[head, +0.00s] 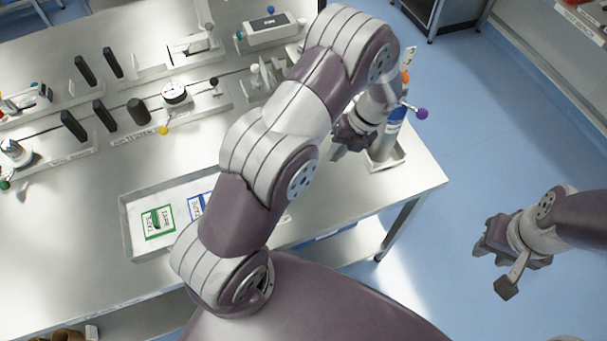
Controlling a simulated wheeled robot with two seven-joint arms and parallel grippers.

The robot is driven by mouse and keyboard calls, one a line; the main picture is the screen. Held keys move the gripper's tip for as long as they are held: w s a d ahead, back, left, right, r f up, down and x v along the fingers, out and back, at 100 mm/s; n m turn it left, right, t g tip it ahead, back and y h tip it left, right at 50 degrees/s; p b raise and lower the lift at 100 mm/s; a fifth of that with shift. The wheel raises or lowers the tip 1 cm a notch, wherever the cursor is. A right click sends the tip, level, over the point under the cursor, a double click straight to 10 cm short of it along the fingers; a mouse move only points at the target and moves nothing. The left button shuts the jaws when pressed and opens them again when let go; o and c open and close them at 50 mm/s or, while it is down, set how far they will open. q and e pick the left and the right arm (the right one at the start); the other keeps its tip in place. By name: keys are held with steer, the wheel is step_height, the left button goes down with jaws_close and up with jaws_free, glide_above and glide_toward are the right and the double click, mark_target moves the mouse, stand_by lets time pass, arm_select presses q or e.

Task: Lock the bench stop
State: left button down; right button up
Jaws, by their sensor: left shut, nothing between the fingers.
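No part in view is readably labelled as the bench stop, so I cannot tell which one it is. At the bench's right end, an upright blue and white post (394,132) stands in a small pale base (386,161). My left arm hides part of the bench.
The metal bench (330,205) carries a shallow tray (126,222) with green and blue framed cards. Several dark upright blocks (74,126), a round dial (175,92) and a white box (268,30) stand farther back. Blue floor (480,130) is clear to the right.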

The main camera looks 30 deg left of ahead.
arm_select(q)
steer(key=s+a+f+b, duration=0.5)
steer(key=a+f, duration=0.1)
steer(key=f, duration=0.1)
steer(key=shift+s+a+f, duration=0.25)
steer(key=shift+f, duration=0.15)
